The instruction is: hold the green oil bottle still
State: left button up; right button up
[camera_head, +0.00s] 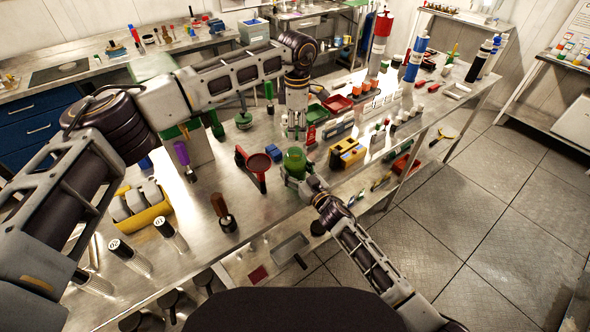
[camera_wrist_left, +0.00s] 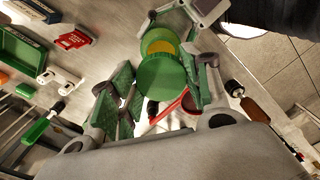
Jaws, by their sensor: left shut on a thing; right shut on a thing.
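The green oil bottle (camera_head: 294,164) is upright above the metal bench in the head view. My right gripper (camera_head: 303,184) is shut on it from below right. In the left wrist view, the bottle (camera_wrist_left: 162,36) shows a green rim with yellow inside, and my right gripper (camera_wrist_left: 180,10) is beside it at the top. My left gripper (camera_head: 296,136) is just above the bottle. In its wrist view, its green-padded fingers (camera_wrist_left: 165,90) are shut on a round green disc (camera_wrist_left: 162,79), which looks like a cap. The disc partly covers the bottle; I cannot tell whether they touch.
A red pan-like tool (camera_head: 254,164) lies left of the bottle. A yellow and black box (camera_head: 347,153) stands to the right. The bench is crowded around both grippers.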

aim_at(294, 152)
pick_arm(q)
jog(key=shift+f, duration=2.5)
jog(key=shift+f, duration=0.15)
jog(key=shift+f, duration=0.7)
jog(key=shift+f, duration=0.6)
pick_arm(e)
jog(key=c, duration=0.5)
pick_arm(q)
jog(key=m, duration=0.6)
jog(key=shift+s+m, duration=0.15)
jog(key=shift+m, duration=0.25)
pick_arm(e)
jog(key=shift+c, duration=0.2)
pick_arm(q)
jog(key=m, duration=0.6)
jog(key=shift+a, duration=0.15)
jog(key=m, duration=0.6)
jog(key=shift+a+m, duration=0.2)
jog(key=shift+m, duration=0.1)
jog(key=m, duration=0.6)
jog(key=shift+a+m, duration=0.1)
jog(key=shift+m, duration=0.2)
